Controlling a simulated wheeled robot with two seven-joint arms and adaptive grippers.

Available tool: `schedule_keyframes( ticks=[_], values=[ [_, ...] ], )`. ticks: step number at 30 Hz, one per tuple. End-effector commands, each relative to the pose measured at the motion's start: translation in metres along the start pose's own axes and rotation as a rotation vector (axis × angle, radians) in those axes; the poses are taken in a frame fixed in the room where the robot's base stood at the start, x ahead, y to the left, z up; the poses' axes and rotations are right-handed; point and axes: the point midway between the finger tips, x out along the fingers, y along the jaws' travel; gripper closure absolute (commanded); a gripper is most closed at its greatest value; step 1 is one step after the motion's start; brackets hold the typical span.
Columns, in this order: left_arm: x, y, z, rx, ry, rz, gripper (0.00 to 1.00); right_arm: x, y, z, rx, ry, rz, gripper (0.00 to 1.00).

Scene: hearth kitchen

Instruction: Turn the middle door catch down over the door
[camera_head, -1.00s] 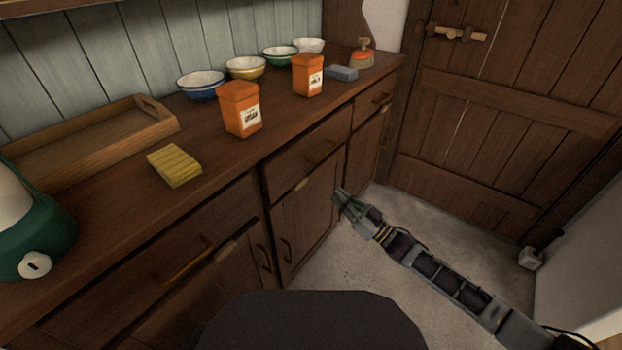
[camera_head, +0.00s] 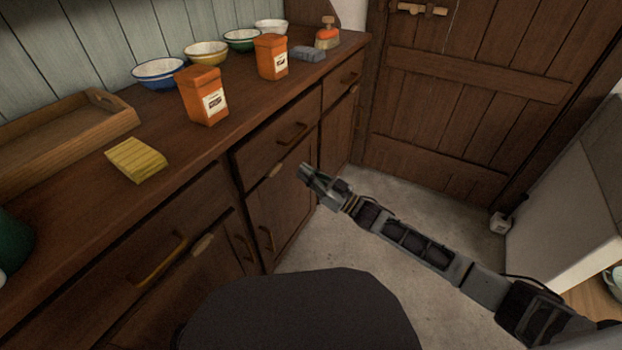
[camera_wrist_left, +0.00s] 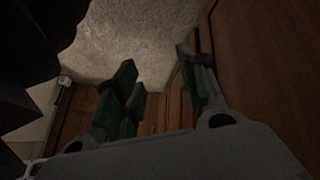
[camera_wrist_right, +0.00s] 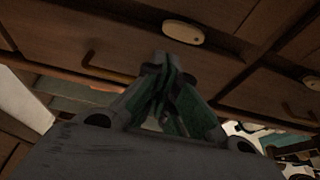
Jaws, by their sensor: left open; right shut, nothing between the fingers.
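Pale wooden catches sit on the rail between the drawers and doors of the dark cupboard. The middle door catch (camera_head: 274,170) lies roughly sideways along the rail. The other two are the near catch (camera_head: 203,243) and the far catch (camera_head: 353,88). My right gripper (camera_head: 304,171) is shut and empty, in front of the cupboard just right of the middle catch, apparently apart from it. In the right wrist view, a sideways oval catch (camera_wrist_right: 184,32) lies beyond the shut fingertips (camera_wrist_right: 163,62). My left gripper (camera_wrist_left: 158,75) is open and empty, seen only in its wrist view.
Drawer handles (camera_head: 292,133) and door handles (camera_head: 267,239) stick out near my right gripper. The floor (camera_head: 330,235) before the cupboard is clear.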

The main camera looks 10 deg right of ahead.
Motion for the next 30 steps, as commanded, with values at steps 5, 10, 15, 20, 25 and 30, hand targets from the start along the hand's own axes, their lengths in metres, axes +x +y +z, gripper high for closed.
schedule_keyframes(
  ticks=[5,10,15,20,25,30],
  values=[
    [0.011,-0.002,0.003,-0.011,0.033,0.007,0.59,0.021,0.000,0.001,-0.001,0.002,-0.002,1.00],
    [0.021,-0.003,0.014,-0.022,0.034,0.016,0.59,0.040,0.000,0.001,-0.001,0.002,-0.002,1.00],
    [0.026,-0.002,0.021,-0.026,0.036,0.021,0.59,0.055,0.000,0.001,-0.001,0.001,-0.001,1.00],
    [0.027,-0.002,0.023,-0.025,0.036,0.025,0.59,0.064,0.000,0.001,0.000,0.000,-0.001,1.00],
    [0.027,-0.003,0.021,-0.019,0.040,0.026,0.59,0.067,0.000,0.000,0.000,-0.001,0.000,1.00],
    [0.027,-0.004,0.016,-0.014,0.049,0.025,0.59,0.067,0.000,0.000,0.000,-0.001,0.000,1.00]
  ],
)
